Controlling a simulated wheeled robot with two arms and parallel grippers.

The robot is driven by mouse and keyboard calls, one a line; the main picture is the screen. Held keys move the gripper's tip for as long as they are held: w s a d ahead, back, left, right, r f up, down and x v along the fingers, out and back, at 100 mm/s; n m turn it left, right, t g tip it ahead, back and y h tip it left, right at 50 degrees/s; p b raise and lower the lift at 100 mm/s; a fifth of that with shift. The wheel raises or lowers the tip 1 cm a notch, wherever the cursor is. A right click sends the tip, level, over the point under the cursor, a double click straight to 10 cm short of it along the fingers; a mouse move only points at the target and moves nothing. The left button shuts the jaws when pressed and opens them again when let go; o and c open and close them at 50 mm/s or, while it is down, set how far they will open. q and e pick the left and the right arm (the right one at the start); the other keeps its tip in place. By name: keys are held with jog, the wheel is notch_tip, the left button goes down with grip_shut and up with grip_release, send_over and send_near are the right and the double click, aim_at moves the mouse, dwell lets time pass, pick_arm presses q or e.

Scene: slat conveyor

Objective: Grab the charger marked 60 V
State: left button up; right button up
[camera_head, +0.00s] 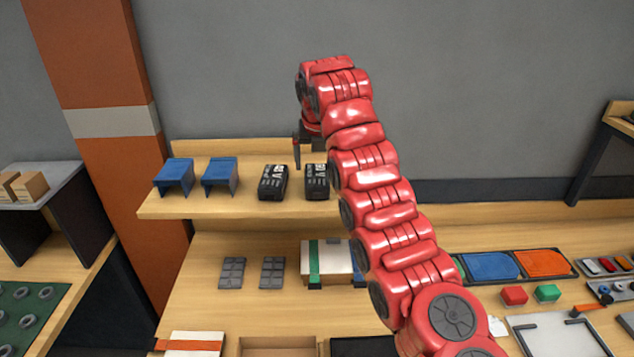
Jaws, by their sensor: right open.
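Two black chargers with white markings stand side by side on the upper wooden shelf. The left charger (273,182) shows whole, and the right charger (316,182) is partly hidden at its right by my right arm. The markings are too small to read surely, so I cannot tell which says 60 V. My right gripper (300,153) is open, pointing down above and behind the chargers, near the shelf's back edge. It appears apart from both, with no charger in it. My left gripper is out of view.
Two blue stands (220,176) are left of the chargers on the shelf (160,205). Below lie dark grey blocks (232,272) and a white box with a green stripe (337,258). An orange pillar (100,80) rises at left. My right arm hides the shelf's right part.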

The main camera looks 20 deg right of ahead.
aim_at(317, 174)
jog(key=shift+f+p, duration=0.3)
jog(key=shift+p, duration=0.15)
jog(key=p+x, duration=0.3)
jog(key=shift+f, duration=0.4)
jog(key=shift+w+f, duration=0.15)
jog(key=shift+f, duration=0.3)
jog(key=shift+r, duration=0.1)
grip_shut()
